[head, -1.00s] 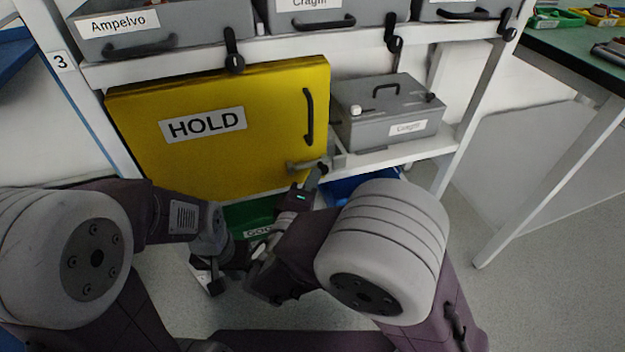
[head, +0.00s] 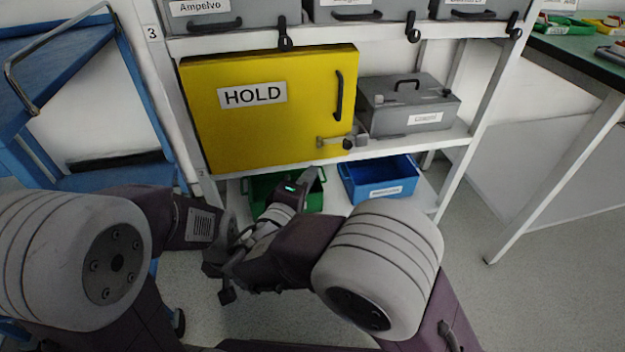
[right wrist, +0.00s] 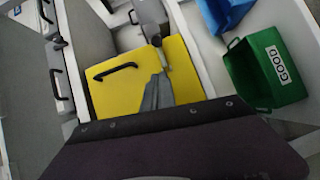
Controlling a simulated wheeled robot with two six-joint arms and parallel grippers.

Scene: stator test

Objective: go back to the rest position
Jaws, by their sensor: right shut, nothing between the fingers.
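My right gripper (head: 309,176) is below the yellow HOLD door in the head view, in front of the green bin (head: 257,188), with nothing held. In the right wrist view its grey fingers (right wrist: 157,92) are together and overlap the yellow door in the picture. The yellow door (head: 235,130) is closed flat in the shelf, with a black handle and a grey latch (head: 335,141) at its lower right. My left gripper (head: 227,292) hangs low in the head view, small and dark. Its fingers are too unclear to read.
A white shelf rack (head: 440,142) carries grey cases, one grey case (head: 405,105) beside the door. A blue bin (head: 380,182) stands on the bottom shelf, right of the green one. A blue cart (head: 60,75) is at left, a green-topped table (head: 575,45) at right. The floor at right is clear.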

